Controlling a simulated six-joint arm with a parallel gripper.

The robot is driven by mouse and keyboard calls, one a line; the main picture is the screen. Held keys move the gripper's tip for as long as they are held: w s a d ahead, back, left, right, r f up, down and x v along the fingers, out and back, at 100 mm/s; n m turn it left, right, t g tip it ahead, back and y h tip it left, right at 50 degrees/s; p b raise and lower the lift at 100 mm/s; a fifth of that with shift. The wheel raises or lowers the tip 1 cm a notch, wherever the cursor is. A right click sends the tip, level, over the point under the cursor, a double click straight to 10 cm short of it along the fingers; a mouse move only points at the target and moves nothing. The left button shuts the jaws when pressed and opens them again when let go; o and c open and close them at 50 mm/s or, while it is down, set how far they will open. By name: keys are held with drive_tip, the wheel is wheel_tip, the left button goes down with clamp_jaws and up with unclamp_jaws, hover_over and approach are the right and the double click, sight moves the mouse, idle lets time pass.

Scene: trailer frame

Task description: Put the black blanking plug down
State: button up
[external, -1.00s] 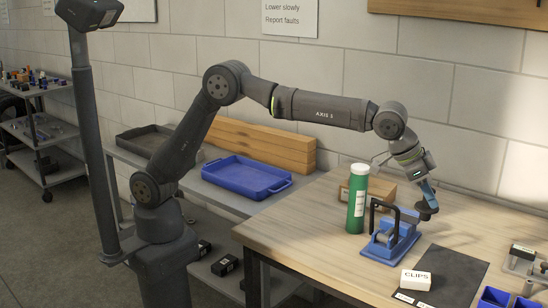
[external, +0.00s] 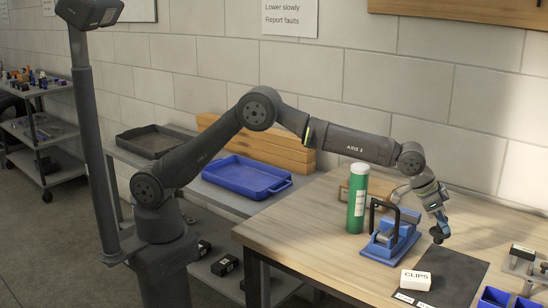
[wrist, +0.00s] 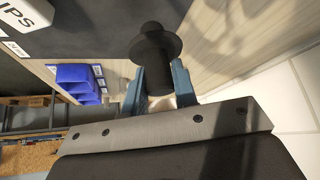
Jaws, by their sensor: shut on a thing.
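The black blanking plug (wrist: 155,47) is held between the blue fingers of my gripper (wrist: 158,85) in the wrist view. It has a round flange and a narrower stem. In the external view my gripper (external: 440,228) points down, with the dark plug (external: 438,235) at its tips. The plug appears low over the back edge of the dark mat (external: 455,272), to the right of the blue fixture. Whether it touches the surface cannot be told.
A blue fixture with a black handle (external: 390,240) and a green bottle (external: 357,205) stand left of my gripper. A white CLIPS box (external: 415,280) sits at the mat's front left. Blue bins (external: 497,300) and metal parts (external: 523,258) lie to the right. The mat's middle is clear.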

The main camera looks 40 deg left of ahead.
sight(440, 231)
drive_tip(key=shift+w+f, duration=0.35)
drive_tip(key=shift+w, duration=0.2)
drive_tip(key=shift+f, duration=1.9)
drive_tip(key=shift+f, duration=0.2)
drive_tip(key=o, duration=1)
drive_tip(key=shift+s+a+r, duration=0.1)
drive_tip(key=shift+r, duration=0.4)
drive_tip(key=v, duration=1.1)
drive_tip(key=shift+r, duration=0.1)
